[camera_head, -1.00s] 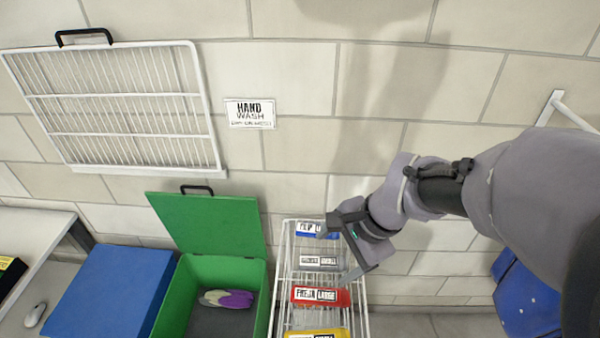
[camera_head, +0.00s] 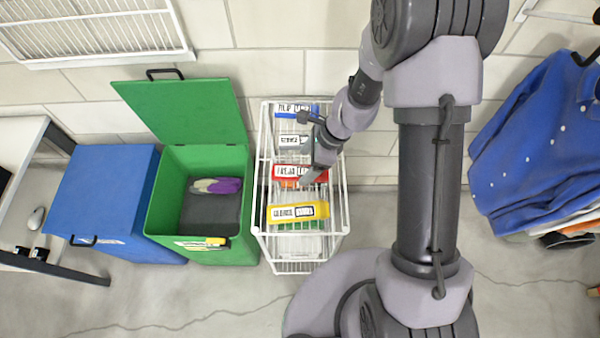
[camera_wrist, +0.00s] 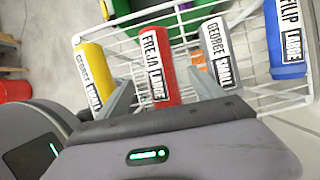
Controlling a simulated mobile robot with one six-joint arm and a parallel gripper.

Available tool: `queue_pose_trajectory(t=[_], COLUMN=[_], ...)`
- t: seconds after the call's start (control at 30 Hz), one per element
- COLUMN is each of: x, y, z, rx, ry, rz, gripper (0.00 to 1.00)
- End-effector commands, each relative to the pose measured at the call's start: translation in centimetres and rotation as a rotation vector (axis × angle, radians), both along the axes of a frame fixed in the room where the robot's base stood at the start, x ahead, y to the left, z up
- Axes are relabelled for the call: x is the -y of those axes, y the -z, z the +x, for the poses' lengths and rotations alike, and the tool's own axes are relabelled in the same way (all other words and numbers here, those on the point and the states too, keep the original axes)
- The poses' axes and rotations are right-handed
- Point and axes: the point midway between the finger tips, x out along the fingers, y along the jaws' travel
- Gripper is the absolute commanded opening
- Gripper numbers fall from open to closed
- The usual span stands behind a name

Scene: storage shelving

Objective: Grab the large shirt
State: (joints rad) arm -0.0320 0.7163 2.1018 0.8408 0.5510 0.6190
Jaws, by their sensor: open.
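The red item labelled FREJA LARGE (camera_wrist: 158,60) lies in the white wire basket, between the yellow and grey items. It also shows in the head view (camera_head: 283,172). A blue item labelled FILIP LARGE (camera_wrist: 288,70) is at the far end, also visible in the head view (camera_head: 318,111). A yellow item (camera_wrist: 92,70) and a grey item (camera_wrist: 217,50) carry SMALL labels. My gripper (camera_wrist: 163,82) is open and empty. In the wrist view, its fingers appear on either side of the red item. In the head view, my gripper (camera_head: 309,150) is over the basket. Contact cannot be told.
The white wire basket (camera_head: 258,190) stands against the wall, with an open green bin (camera_head: 175,225) left of it and a blue box (camera_head: 100,190) further left. Blue garments (camera_head: 535,140) hang at the right. The floor in front is clear.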

Motion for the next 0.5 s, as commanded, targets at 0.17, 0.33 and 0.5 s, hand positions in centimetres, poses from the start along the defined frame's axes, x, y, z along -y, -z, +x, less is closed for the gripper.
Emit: queue_pose_trajectory(t=[0.17, 0.33, 0.5], x=[-1.0, -1.2, -1.2], y=[3.9, 3.8, 3.7], z=[0.4, 0.4, 0.4], rx=[-0.002, -0.001, -0.001], ry=[-0.001, -0.001, -0.001], rz=[-0.001, -0.001, -0.001], gripper=[0.78, 0.78, 0.52])
